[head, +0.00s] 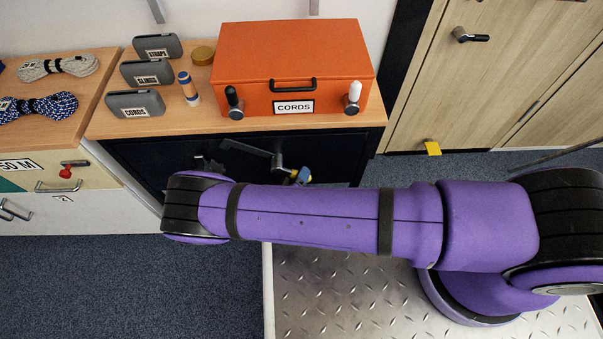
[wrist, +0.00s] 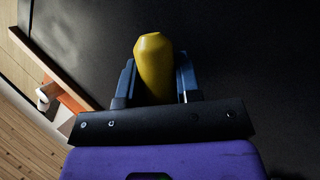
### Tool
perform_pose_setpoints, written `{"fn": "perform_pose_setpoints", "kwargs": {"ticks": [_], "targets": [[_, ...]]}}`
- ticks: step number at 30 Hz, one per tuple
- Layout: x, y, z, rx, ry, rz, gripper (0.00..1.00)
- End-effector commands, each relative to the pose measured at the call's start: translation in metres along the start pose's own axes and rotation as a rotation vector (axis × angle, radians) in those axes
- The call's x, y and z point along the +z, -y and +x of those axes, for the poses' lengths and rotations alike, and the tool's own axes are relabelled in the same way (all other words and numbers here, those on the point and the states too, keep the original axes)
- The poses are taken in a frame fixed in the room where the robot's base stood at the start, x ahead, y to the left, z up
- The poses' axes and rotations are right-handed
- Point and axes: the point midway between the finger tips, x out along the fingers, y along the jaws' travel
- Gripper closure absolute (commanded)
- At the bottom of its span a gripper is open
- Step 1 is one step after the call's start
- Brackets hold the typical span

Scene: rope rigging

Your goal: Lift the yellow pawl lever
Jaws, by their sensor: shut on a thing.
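In the wrist view the yellow pawl lever (wrist: 154,68) stands between the two blue fingers of my gripper (wrist: 157,84). The fingers are shut on it, one on each side, and its rounded tip sticks out past them. In the head view a small yellow and blue patch (head: 303,176) shows just above my purple arm, in front of the dark cabinet, beside a grey hub (head: 278,163) with a black crank arm (head: 245,148). My arm hides most of the gripper and lever there.
An orange CORDS box (head: 293,58) with one black and one white knob stands on the wooden top of the dark cabinet (head: 145,158). Grey cases (head: 136,103) and a blue-banded cylinder (head: 188,89) are beside it. Rope coils (head: 38,106) lie left. Carpet (head: 130,280) is clear at lower left.

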Motion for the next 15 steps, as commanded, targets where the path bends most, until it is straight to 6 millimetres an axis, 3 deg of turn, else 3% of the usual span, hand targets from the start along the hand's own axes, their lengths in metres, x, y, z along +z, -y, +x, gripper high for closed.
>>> {"fn": "perform_pose_setpoints", "kwargs": {"ticks": [11,12,14,15], "targets": [[0.0012,0.0026,-0.0018,-0.008,0.007,0.01,1.0],[0.0012,0.0027,-0.0019,-0.008,0.007,0.01,0.6],[0.0011,0.0025,-0.0018,-0.008,0.006,0.01,0.46],[0.0009,0.0023,-0.0016,-0.007,0.006,0.009,0.44]]}}
